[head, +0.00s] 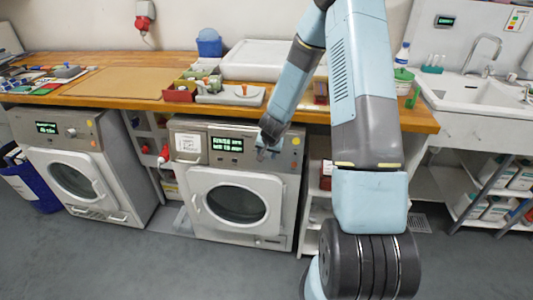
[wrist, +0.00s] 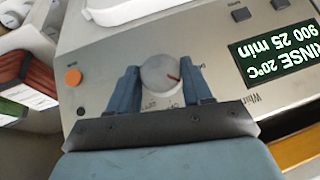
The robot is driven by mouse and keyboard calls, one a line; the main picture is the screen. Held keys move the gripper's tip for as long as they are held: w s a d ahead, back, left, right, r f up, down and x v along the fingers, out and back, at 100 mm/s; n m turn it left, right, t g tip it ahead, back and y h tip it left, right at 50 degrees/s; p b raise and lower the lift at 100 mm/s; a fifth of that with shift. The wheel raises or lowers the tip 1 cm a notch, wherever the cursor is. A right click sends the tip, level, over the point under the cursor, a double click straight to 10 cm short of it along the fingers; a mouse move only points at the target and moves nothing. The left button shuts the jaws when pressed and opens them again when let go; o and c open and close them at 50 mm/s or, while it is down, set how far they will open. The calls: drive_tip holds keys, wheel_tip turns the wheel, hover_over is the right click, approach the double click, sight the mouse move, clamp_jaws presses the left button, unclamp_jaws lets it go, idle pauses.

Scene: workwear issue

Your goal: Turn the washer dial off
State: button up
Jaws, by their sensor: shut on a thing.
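The washer (head: 236,205) under the wooden counter is the right one of two front-loaders; its door is closed. Its display (head: 227,145) is lit and also shows, upside down, in the wrist view (wrist: 277,55), reading RINSE 20°C 900 25 min. The round silver dial (wrist: 158,73) has a red pointer mark aimed right and slightly down in the wrist view. My gripper (wrist: 161,80) is shut on the dial, one blue finger on each side. Labels around the dial are partly hidden by my fingers. In the head view my gripper (head: 266,147) hides the dial.
An orange button (wrist: 73,77) sits beside the dial on the panel. A second washer (head: 72,165) stands to the left. The counter (head: 115,83) above carries trays and bins. A sink (head: 478,92) is at right. Floor in front is clear.

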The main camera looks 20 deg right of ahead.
drive_tip(key=shift+s+d+m+t+y, duration=0.1)
drive_tip(key=shift+d+m+t+y, duration=0.05)
drive_tip(key=shift+m+t+y, duration=0.2)
drive_tip(key=shift+d+f+m+t+y, duration=0.15)
drive_tip(key=shift+m+t+y, duration=0.3)
drive_tip(key=shift+m+y, duration=0.25)
drive_tip(key=shift+s+f+m+t+y, duration=0.1)
drive_tip(key=shift+s+m+t+y, duration=0.05)
drive_tip(key=shift+m+t+y, duration=0.55)
drive_tip(key=shift+s+f+m+t+y, duration=0.1)
drive_tip(key=shift+m+t+y, duration=0.45)
drive_tip(key=shift+t+y, duration=0.2)
drive_tip(key=shift+f, duration=0.1)
drive_tip(key=o, duration=1)
drive_tip(key=shift+o, duration=0.2)
drive_tip(key=shift+d, duration=0.1)
drive_tip(key=v, duration=1.3)
drive_tip(key=shift+s+d, duration=0.15)
drive_tip(key=shift+s, duration=0.15)
